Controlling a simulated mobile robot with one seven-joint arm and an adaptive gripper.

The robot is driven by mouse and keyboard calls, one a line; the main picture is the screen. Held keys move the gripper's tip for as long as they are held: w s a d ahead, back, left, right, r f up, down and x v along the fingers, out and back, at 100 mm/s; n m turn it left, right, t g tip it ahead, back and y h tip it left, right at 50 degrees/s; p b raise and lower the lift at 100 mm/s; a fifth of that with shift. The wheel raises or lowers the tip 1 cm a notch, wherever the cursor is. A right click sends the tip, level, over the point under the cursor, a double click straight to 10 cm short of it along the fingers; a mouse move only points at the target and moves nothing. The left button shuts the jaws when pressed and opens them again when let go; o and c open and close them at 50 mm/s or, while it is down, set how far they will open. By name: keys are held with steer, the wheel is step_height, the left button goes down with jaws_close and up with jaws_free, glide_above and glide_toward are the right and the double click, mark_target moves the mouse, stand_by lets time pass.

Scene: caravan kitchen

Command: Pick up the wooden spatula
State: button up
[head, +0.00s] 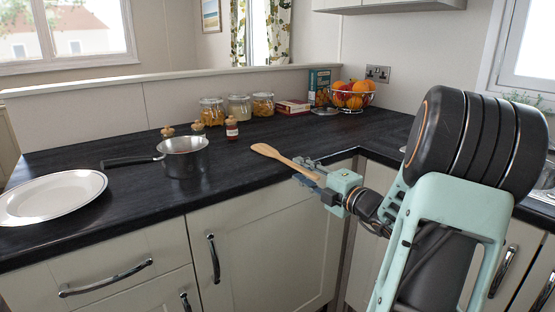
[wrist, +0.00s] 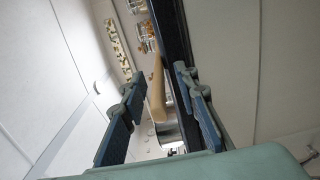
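The wooden spatula (head: 272,153) lies on the dark worktop close to its front edge, its broad end towards the back left and its handle towards my gripper. My gripper (head: 304,171) is at the worktop's front edge, at the handle end. In the wrist view, my gripper (wrist: 156,84) is open, with a finger on each side of the spatula's handle (wrist: 158,98). Gaps show between the handle and both fingers, so it is not held.
A small red-labelled bottle (head: 232,131), jars (head: 212,112) and a fruit basket (head: 352,95) are further back. The worktop around the spatula is clear; cabinet fronts (head: 262,250) drop below its edge.

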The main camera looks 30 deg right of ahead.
jaws_close()
steer(key=shift+r+p, duration=0.7)
steer(key=shift+r, duration=0.2)
steer(key=s+a+r+p, duration=0.3)
steer(key=s+r, duration=0.2)
steer(key=s, duration=0.1)
steer(key=s+a+r+p, duration=0.3)
steer(key=s+r+p, duration=0.1)
steer(key=s+r, duration=0.2)
steer(key=shift+s, duration=0.35)
